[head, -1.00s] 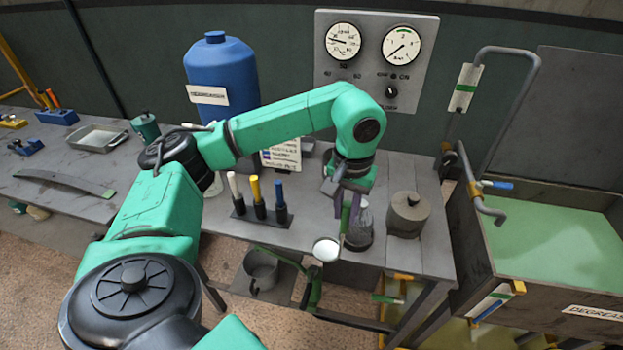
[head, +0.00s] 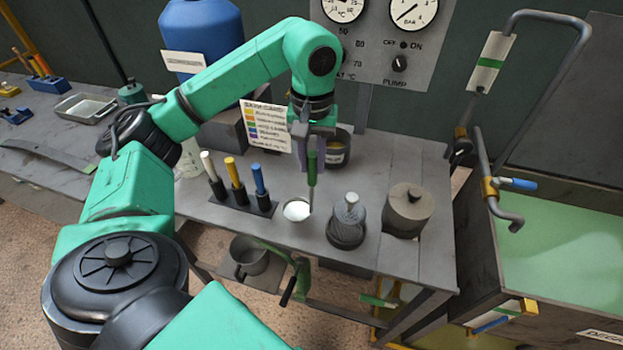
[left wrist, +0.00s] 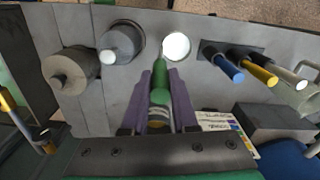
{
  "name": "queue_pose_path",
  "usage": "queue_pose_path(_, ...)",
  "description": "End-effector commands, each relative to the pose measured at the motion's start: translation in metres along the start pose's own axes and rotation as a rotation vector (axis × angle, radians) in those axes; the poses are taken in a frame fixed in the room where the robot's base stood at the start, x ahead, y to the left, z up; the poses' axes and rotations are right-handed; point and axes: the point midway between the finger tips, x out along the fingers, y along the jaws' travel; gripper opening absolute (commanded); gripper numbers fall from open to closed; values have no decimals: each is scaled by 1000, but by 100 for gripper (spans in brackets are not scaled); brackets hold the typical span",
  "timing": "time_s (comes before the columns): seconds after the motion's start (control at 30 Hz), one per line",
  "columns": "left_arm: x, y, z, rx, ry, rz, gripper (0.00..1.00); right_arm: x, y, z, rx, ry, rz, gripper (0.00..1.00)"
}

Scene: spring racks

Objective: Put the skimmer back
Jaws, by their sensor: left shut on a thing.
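The skimmer (head: 312,168) has a green handle, a thin rod and a round pale disc at its lower end. My left gripper (head: 313,152) has purple fingers and is shut on the green handle, with the rod pointing down. My right gripper is not in view.
A black holder (head: 240,200) with white, yellow and blue handles stands left of the disc. A dark labelled pot (head: 338,150) is behind the gripper. A green-floored tank (head: 560,250) is at right.

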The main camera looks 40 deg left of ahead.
Motion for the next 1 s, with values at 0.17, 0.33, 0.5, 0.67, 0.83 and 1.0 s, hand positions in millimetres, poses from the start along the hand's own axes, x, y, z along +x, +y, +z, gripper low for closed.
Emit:
queue_pose_path(0.17, 26, 0, 0, 0, 0, 0, 0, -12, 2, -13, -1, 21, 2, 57)
queue_pose_path(0.33, 40, 0, 0, 0, 4, 3, 0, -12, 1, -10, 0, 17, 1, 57)
queue_pose_path(0.5, 41, 0, 0, 1, 4, 3, 0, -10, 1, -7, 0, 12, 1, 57)
queue_pose_path(0.67, 42, 0, 0, 1, 3, 2, 57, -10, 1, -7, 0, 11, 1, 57)
queue_pose_path(0.83, 42, 0, 0, 1, 3, 2, 57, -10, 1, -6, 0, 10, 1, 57)
queue_pose_path(1.0, 37, 0, 0, 1, 3, 3, 57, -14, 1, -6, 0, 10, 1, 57)
